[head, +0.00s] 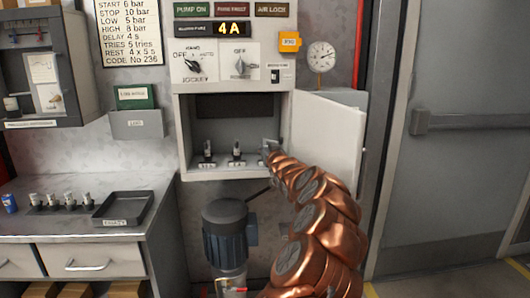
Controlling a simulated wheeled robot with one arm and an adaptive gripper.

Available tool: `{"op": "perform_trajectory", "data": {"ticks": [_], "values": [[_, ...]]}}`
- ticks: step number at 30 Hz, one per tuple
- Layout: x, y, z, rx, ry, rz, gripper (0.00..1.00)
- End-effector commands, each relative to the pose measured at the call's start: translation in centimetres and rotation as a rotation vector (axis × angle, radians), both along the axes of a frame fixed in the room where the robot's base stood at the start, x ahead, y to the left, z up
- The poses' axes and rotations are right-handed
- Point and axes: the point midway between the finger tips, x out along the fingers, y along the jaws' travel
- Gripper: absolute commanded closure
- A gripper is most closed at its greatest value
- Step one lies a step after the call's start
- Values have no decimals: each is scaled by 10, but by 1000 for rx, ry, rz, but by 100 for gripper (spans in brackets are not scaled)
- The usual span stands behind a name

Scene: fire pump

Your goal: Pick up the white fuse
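My gripper (268,150) is at the right side of the open compartment (196,104) in the grey cabinet. It is small and partly hidden by my arm, so I cannot tell whether it is open or holds anything. Two small upright fuses, pale above and dark below, stand in the compartment, a left one (208,149) and a middle one (237,151). Both are to the left of my gripper. Any fuse at the right position is hidden or too small to make out. Several more pale-topped pieces (53,200) stand in a row on the bench at left.
The compartment door (331,138) hangs open to the right, close to my arm. A dark tray (122,208) sits on the bench (150,190), beside the row of pieces and a blue cylinder (9,203). A motor (226,238) stands below the cabinet.

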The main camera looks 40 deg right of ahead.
Motion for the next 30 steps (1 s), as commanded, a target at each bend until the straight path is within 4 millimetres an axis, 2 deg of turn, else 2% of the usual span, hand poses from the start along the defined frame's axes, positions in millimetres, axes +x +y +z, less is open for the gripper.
{"op": "perform_trajectory", "data": {"ticks": [2, 12, 23, 30], "values": [[0, 0, 0, 0, 0, 0, 67], [0, 0, 0, 0, 0, 0, 100], [0, 0, 1, -1, 0, 0, 100], [0, 0, 15, -1, 0, 0, 100]]}}
